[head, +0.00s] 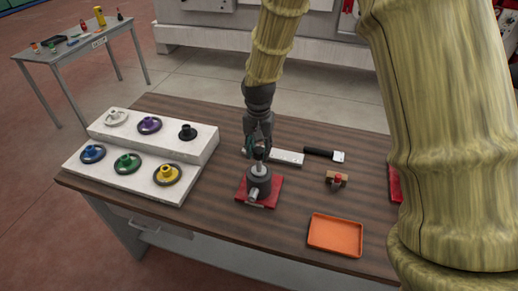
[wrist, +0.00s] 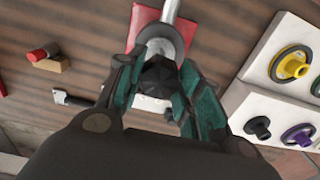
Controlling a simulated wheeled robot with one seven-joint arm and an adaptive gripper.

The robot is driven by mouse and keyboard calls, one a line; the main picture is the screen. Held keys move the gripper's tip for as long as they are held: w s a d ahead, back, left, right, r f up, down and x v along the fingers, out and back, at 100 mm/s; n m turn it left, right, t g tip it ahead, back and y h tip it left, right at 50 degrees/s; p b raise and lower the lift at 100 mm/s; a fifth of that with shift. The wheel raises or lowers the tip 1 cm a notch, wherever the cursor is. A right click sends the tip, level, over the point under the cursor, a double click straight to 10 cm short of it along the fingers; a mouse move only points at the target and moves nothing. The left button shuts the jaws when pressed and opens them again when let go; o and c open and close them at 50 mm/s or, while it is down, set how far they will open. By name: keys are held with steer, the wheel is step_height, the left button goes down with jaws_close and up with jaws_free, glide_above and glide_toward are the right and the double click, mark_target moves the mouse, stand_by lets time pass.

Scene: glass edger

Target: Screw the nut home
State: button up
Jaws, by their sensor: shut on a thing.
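My gripper (head: 258,153) points down over the grey round fixture (head: 258,181), which stands on a red plate (head: 273,190) on the brown table. In the wrist view my gripper (wrist: 163,72) has its teal-lined fingers on either side of a dark faceted piece, which looks like the nut (wrist: 160,78). The fingers are shut on it. The nut sits over the grey fixture (wrist: 156,36), and how far down it sits cannot be told. A silver rod (head: 252,196) sticks out from the fixture's front. The thread is hidden.
A white stepped stand (head: 203,149) with several coloured knobbed discs is at the left. An orange tray (head: 335,235) lies at front right. A wooden block with a red part (head: 337,179), a black-handled scraper (head: 322,153) and a white strip (head: 288,157) lie nearby.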

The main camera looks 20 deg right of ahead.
steer(key=shift+f+b, duration=0.3)
steer(key=shift+f, duration=0.45)
steer(key=o, duration=1.1)
steer(key=shift+r, duration=0.1)
step_height(320, 180, up, 12)
